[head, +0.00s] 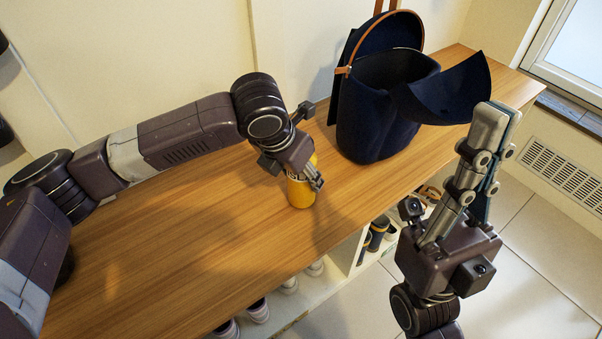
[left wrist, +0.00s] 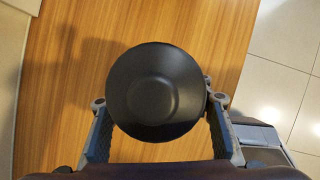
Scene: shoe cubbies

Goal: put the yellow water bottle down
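The yellow water bottle (head: 301,191) stands upright at the wooden bench top, left of the navy bag. Its base looks to be at the surface; any small gap is too small to tell. My left gripper (head: 304,176) is around its upper part, shut on it from two sides. In the left wrist view the bottle's round black cap (left wrist: 155,92) sits between the two fingers and hides the body below. My right gripper (head: 502,112) is empty, raised at the right with its fingers together and pointing up.
A navy bag (head: 372,135) with a tan handle and open flap stands behind and right of the bottle. The wooden bench top (head: 170,270) is clear to the left and front. Shoes (head: 257,310) and bottles (head: 377,232) sit in the cubbies below.

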